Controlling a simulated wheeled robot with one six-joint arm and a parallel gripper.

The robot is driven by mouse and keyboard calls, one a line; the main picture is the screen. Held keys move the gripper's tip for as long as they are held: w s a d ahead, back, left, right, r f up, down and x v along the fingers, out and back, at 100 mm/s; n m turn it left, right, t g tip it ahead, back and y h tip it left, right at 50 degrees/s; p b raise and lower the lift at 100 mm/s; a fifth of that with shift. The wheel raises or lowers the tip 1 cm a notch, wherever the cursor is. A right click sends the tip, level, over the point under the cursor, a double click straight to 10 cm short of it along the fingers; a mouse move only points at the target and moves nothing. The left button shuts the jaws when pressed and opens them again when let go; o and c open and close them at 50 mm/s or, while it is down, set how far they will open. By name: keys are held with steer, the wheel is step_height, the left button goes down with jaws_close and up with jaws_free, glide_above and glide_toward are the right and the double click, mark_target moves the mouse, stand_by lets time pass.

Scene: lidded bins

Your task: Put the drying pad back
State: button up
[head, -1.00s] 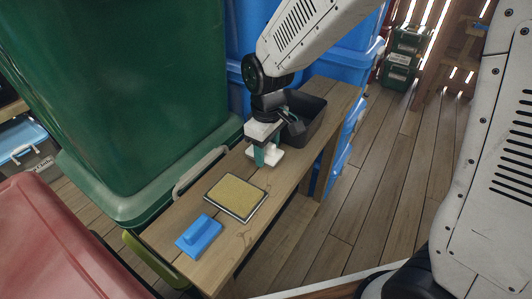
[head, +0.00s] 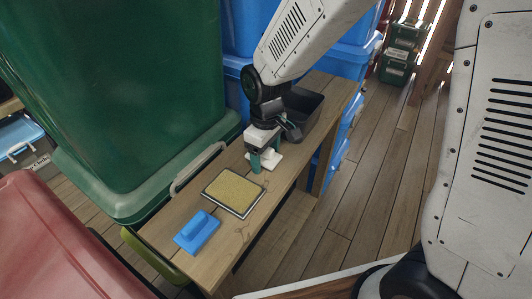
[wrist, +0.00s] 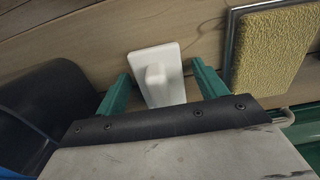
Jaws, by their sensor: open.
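A white pad with a raised grip block (wrist: 155,75) lies on the wooden bench; in the head view it shows partly hidden beneath my gripper (head: 262,164). My gripper is open, with its teal fingers on either side of the white pad's grip in the wrist view (wrist: 160,74). I cannot tell whether the fingers touch it. A yellow textured pad in a grey-rimmed frame (head: 234,192) lies nearer along the bench and shows at the right of the wrist view (wrist: 272,50). A blue pad with a handle (head: 197,231) lies at the bench's near end.
A dark open bin (head: 305,112) stands on the bench behind my gripper. A large green bin (head: 120,100) stands left of the bench, blue bins (head: 350,60) stand behind, and a red lid (head: 50,240) is at the near left. The wooden floor (head: 370,170) at right is clear.

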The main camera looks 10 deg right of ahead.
step_height(320, 180, up, 12)
steer(key=shift+r, duration=0.1)
steer(key=s+d+r+m, duration=0.3)
steer(key=s+d+m, duration=0.1)
steer(key=s+d, duration=0.4)
steer(key=s+d+r+m+t, duration=0.1)
steer(key=s+d+r+m, duration=0.2)
steer(key=s, duration=1)
steer(key=shift+s+d+r+m, duration=0.25)
steer(key=shift+d+m, duration=0.75)
steer(key=shift+d, duration=1.35)
